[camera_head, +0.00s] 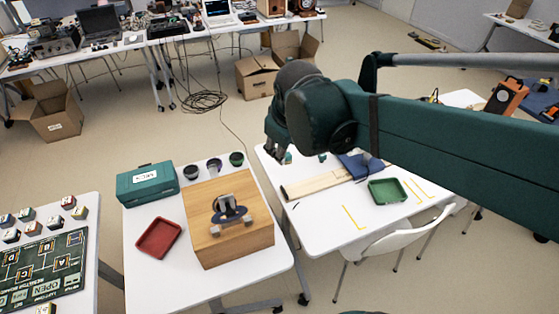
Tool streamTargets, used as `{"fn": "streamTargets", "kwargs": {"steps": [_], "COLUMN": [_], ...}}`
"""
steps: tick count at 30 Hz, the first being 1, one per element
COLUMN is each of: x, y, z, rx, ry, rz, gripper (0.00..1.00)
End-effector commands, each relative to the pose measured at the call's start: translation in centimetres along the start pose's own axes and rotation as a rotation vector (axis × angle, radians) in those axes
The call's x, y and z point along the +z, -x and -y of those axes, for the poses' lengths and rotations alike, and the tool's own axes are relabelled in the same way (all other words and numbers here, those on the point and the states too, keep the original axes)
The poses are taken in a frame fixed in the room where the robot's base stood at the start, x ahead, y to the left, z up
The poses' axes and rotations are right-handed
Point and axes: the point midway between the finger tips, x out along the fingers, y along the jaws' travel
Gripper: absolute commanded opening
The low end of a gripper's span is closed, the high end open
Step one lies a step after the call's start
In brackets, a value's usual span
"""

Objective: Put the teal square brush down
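My arm reaches in from the right, and my gripper (276,152) hangs over the back left part of the right white table (322,218). Its fingers are small and dark here, and I cannot tell whether they are apart or closed. A small teal piece (288,157) shows right beside the fingertips. It may be the teal square brush, but I cannot tell its shape or whether it is held. Another small teal thing (322,157) is on the same table, a little to the right, partly hidden by my arm.
The right table also bears a pale wooden board (318,185), a blue cloth (357,165), a green tray (388,191) and yellow tape marks. The middle table has a wooden box (232,247) with a device (230,212), a red tray (158,238) and a teal case (147,184).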

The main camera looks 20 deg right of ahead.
Motion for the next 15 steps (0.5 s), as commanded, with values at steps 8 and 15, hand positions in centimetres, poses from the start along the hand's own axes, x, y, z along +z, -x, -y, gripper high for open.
{"fn": "streamTargets", "kwargs": {"steps": [8,15], "x": [2.6,4.8], "y": [2.1,3.3], "z": [2.5,4.6], "rx": [-0.01,-0.028], "ry": [-0.177,-0.334], "rz": [-0.072,-0.133], "gripper": [0.35,0.35]}}
